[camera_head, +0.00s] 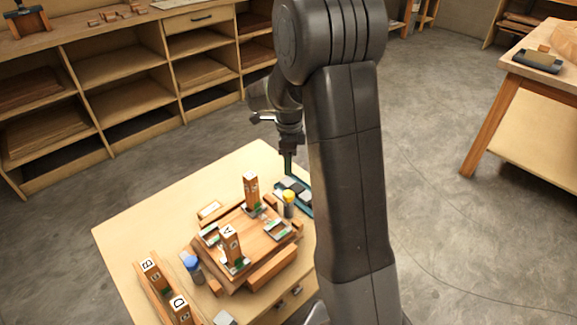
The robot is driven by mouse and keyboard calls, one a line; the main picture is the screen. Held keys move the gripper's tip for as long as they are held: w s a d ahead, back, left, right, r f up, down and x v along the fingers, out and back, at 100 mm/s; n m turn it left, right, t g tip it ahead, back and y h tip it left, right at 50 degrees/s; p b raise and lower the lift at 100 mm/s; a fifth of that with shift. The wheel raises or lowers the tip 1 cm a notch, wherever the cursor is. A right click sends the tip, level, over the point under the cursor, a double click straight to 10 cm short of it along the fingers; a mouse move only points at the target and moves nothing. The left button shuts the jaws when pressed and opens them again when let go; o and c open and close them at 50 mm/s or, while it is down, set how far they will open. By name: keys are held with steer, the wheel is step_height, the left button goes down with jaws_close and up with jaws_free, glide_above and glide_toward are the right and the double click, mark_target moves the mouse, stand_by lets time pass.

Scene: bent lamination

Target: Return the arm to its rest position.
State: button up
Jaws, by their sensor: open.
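My arm (350,170) rises through the middle of the view and hides part of the table's right side. My gripper (288,165) points down above the far right part of the wooden table (135,230), beside the arm. It is open, and I see nothing held in it. Its fingertips are small and partly overlap the blue-green tray (305,203) behind. I cannot tell the exact height above the tray.
A wooden fixture (262,240) holds upright blocks, one marked A (230,245). Blocks marked B (150,270) and D (179,308) stand in a rack at front left. A blue-capped bottle (192,268) and yellow-capped bottle (289,204) stand nearby.

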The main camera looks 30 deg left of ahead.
mark_target(288, 193)
steer(key=shift+r, duration=0.1)
step_height(288, 193, down, 14)
steer(key=shift+r+b, duration=0.1)
steer(key=shift+b, duration=1.1)
steer(key=n, duration=0.4)
steer(key=shift+n, duration=0.3)
steer(key=n+b, duration=0.1)
steer(key=n, duration=0.3)
steer(key=shift+n, duration=0.3)
steer(key=n+b, duration=0.1)
steer(key=n, duration=0.4)
steer(key=shift+n, duration=0.3)
steer(key=shift+n+b, duration=0.65)
steer(key=shift+n, duration=1.05)
